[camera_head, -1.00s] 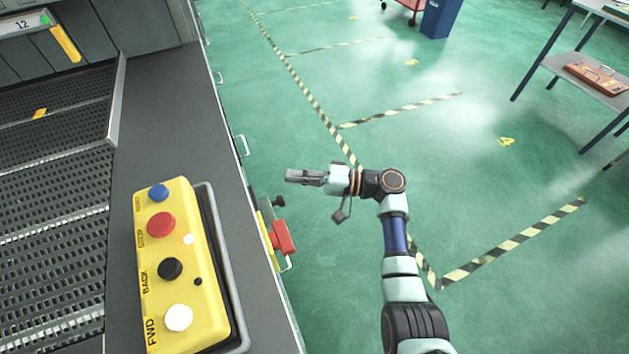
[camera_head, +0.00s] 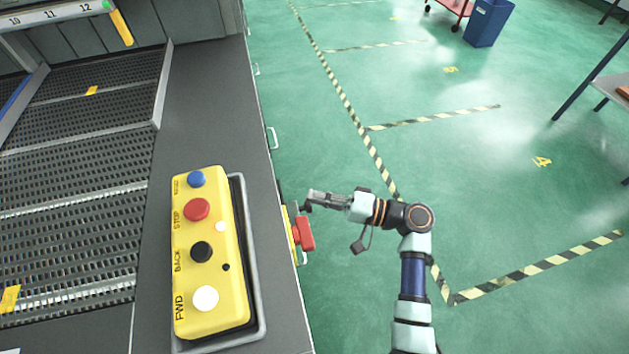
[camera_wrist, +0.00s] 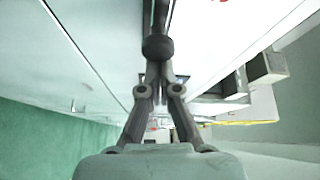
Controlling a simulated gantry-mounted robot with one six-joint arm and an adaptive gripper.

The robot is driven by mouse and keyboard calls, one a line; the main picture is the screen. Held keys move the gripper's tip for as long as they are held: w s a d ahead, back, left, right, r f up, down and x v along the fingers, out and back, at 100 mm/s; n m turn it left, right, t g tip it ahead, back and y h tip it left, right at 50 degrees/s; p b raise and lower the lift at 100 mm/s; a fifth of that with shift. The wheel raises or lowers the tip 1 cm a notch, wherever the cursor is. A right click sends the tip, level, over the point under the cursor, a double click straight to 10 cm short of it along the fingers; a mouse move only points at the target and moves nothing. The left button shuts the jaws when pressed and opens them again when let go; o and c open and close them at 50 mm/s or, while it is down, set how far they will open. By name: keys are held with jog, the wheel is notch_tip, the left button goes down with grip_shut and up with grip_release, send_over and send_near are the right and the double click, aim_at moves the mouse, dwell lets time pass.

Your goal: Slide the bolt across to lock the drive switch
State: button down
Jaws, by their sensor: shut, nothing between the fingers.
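The drive switch has a red handle (camera_head: 305,233) on a yellow plate (camera_head: 293,236), on the side of the grey machine. A small dark knob (camera_head: 307,207), apparently the bolt's, sticks out just above the red handle. In the wrist view a dark round knob (camera_wrist: 157,46) shows straight ahead of my fingertips. My gripper (camera_head: 312,196) is shut and empty, reaching in from the right with its tips close beside the knob. I cannot tell whether they touch. The bolt's body is hidden.
A yellow control box (camera_head: 212,255) with several buttons sits on the machine's grey ledge (camera_head: 205,120). Metal handles (camera_head: 271,138) stick out along the machine's side. The green floor (camera_head: 480,210) to the right is open, with striped tape lines. A blue bin (camera_head: 488,22) stands far back.

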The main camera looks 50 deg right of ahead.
jog(key=shift+s+a, duration=0.45)
jog(key=shift+s, duration=0.2)
jog(key=w+d+r+b, duration=0.1)
jog(key=w+d+b, duration=0.1)
jog(key=d, duration=0.2)
jog(key=p+v, duration=0.2)
jog(key=v, duration=0.6)
jog(key=shift+s, duration=0.45)
